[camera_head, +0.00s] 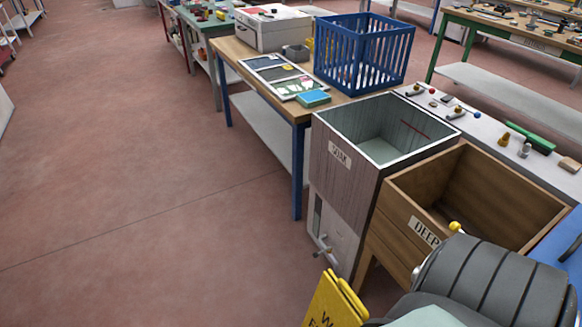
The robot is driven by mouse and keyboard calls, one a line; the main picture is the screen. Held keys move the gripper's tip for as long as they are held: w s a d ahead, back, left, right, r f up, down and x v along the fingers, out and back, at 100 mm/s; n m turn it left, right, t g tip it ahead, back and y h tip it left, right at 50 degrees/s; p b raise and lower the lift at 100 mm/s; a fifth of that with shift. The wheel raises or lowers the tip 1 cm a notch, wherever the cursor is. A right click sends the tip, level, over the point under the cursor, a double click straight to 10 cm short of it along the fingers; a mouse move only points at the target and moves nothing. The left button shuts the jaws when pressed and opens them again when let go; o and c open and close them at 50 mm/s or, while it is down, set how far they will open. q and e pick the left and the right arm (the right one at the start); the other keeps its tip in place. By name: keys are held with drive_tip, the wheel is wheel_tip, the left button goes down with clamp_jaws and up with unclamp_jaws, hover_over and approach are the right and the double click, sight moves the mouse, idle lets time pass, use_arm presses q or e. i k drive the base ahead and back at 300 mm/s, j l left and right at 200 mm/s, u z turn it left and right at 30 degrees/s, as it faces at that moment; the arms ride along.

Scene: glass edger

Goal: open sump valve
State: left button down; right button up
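A grey tub (338,188) with a label that seems to read "SOAK" stands right of centre; its open top shows a pale bottom. Low on its front is a light panel with a small metal valve-like handle (322,251) sticking out. I cannot tell whether this is the sump valve or how it is set. Neither of my grippers is in view.
A wooden bin (398,232) labelled "DEEP" stands right beside the tub. A yellow floor sign (334,304) stands in front. A dark ribbed cylinder (488,281) fills the lower right. A workbench (298,117) with a blue crate (364,52) stands behind. Open floor lies left.

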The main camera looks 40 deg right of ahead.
sight(322, 252)
drive_tip(key=i+j, duration=0.4)
drive_tip(key=i, duration=0.15)
drive_tip(key=i+j+z, duration=0.15)
drive_tip(key=i+j, duration=0.25)
drive_tip(key=i, duration=0.15)
drive_tip(key=i+z, duration=0.95)
drive_tip(key=i+j+z, duration=0.25)
drive_tip(key=z, duration=0.2)
drive_tip(key=i+j+z, duration=0.45)
